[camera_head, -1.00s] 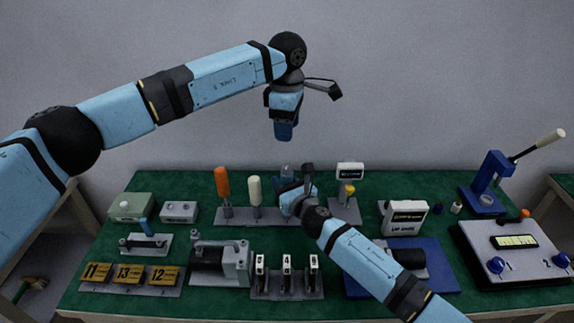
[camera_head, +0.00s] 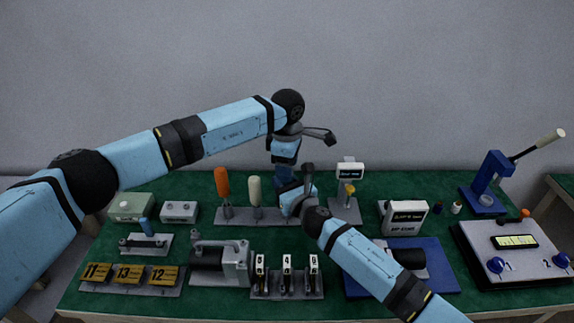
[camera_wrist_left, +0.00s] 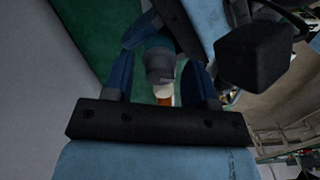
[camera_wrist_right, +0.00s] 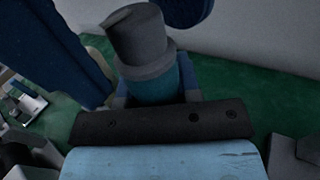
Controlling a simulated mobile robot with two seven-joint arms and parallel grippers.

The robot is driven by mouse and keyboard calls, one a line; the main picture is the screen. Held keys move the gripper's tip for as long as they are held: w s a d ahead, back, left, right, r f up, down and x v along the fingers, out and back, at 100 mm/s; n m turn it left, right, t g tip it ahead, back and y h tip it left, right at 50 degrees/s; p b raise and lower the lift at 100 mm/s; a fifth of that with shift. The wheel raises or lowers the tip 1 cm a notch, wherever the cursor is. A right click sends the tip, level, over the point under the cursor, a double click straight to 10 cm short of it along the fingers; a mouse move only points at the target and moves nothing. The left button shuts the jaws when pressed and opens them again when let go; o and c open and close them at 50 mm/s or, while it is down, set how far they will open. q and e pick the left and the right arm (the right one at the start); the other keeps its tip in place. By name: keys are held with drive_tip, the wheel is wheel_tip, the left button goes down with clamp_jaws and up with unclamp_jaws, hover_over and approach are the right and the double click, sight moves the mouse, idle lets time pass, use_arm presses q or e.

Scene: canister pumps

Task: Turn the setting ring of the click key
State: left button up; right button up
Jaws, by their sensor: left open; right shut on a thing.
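The click key is upright in the tool rack, mostly hidden by my grippers in the head view. In the right wrist view its grey setting ring (camera_wrist_right: 138,38) tops a teal body (camera_wrist_right: 153,88). My right gripper (camera_wrist_right: 158,92) is shut on the teal body just below the ring. My left gripper (camera_head: 286,178) is open, pointing down from above. In the left wrist view the grey ring (camera_wrist_left: 160,65) shows between the left fingers (camera_wrist_left: 160,82). I cannot tell whether they touch it.
The rack (camera_head: 240,219) also holds an orange-handled tool (camera_head: 222,182) and a cream-handled one (camera_head: 254,189) close to the left. A small display stand (camera_head: 349,172) is close to the right. A block with several slots (camera_head: 287,287) lies in front.

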use_arm(q)
drive_tip(key=c, duration=0.9)
drive_tip(key=shift+n, duration=1.5)
drive_tip(key=shift+c, duration=0.2)
drive_tip(key=o, duration=0.9)
drive_tip(key=shift+o, duration=0.2)
wheel_tip(320, 180, up, 12)
use_arm(e)
drive_tip(key=o, duration=1.1)
drive_tip(key=shift+c, duration=0.2)
